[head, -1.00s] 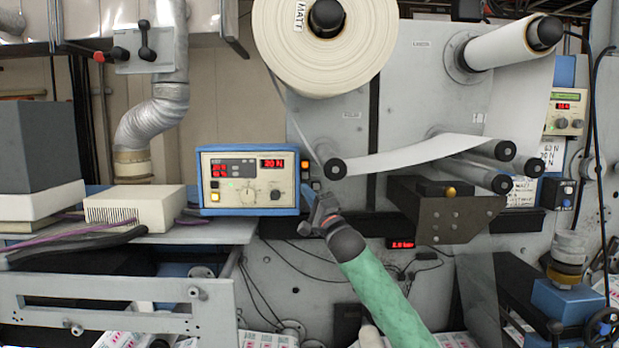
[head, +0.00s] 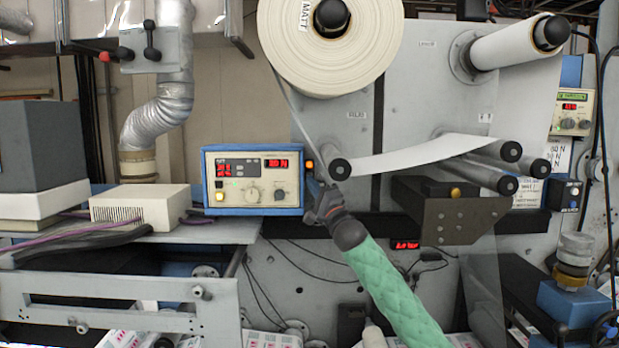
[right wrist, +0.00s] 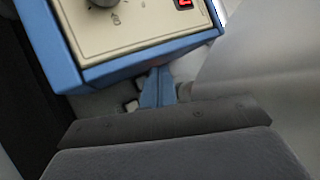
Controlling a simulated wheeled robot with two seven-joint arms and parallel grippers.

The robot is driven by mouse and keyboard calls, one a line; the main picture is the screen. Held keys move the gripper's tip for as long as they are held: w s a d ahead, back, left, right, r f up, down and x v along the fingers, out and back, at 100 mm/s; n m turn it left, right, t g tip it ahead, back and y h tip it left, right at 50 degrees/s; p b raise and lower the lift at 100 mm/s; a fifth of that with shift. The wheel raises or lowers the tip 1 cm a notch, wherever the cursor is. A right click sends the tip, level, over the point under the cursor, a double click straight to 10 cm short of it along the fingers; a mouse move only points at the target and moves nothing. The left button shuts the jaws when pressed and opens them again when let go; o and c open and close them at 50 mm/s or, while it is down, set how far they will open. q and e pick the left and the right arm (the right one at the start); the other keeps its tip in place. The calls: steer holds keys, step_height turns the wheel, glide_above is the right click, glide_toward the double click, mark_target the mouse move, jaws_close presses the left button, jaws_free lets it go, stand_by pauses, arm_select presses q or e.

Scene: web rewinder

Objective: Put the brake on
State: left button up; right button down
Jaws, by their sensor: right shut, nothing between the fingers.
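The blue-framed control box (head: 253,180) with red displays and knobs is left of centre in the head view; its lower edge shows in the right wrist view (right wrist: 150,62). Just right of it is a small group of switches with a lit orange button (head: 309,165); which one is the brake, I cannot tell. My right gripper (head: 313,184) is shut and empty, its blue tips pointing up at this group and hiding its lower part. In the right wrist view the tips (right wrist: 155,88) are below the box edge, between small pale buttons (right wrist: 131,105). Contact is unclear. My left gripper is not in view.
The large white roll (head: 285,60) hangs above, with its web running down to a black-ended roller (head: 340,169) close right of my gripper. A dark bracket (head: 455,218) sticks out farther right. A beige box (head: 140,206) stands on the left shelf.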

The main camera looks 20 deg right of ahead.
steer(key=shift+w+d, duration=0.25)
steer(key=shift+w, duration=0.55)
steer(key=shift+w+d, duration=0.2)
steer(key=shift+w, duration=0.65)
steer(key=shift+w+d, duration=0.25)
steer(key=shift+w, duration=0.55)
steer(key=shift+w, duration=0.15)
steer(key=shift+w+d, duration=0.1)
steer(key=shift+w, duration=0.15)
steer(key=shift+w+d, duration=0.15)
steer(key=shift+w, duration=0.25)
stand_by(1.0)
steer(key=shift+s, duration=0.15)
steer(key=shift+s+a, duration=0.25)
steer(key=shift+s, duration=0.45)
steer(key=shift+s+a, duration=0.25)
steer(key=shift+s, duration=0.55)
steer(key=shift+s+a, duration=0.2)
steer(key=shift+s, duration=0.6)
steer(key=shift+s+a, duration=0.25)
steer(key=shift+s, duration=0.55)
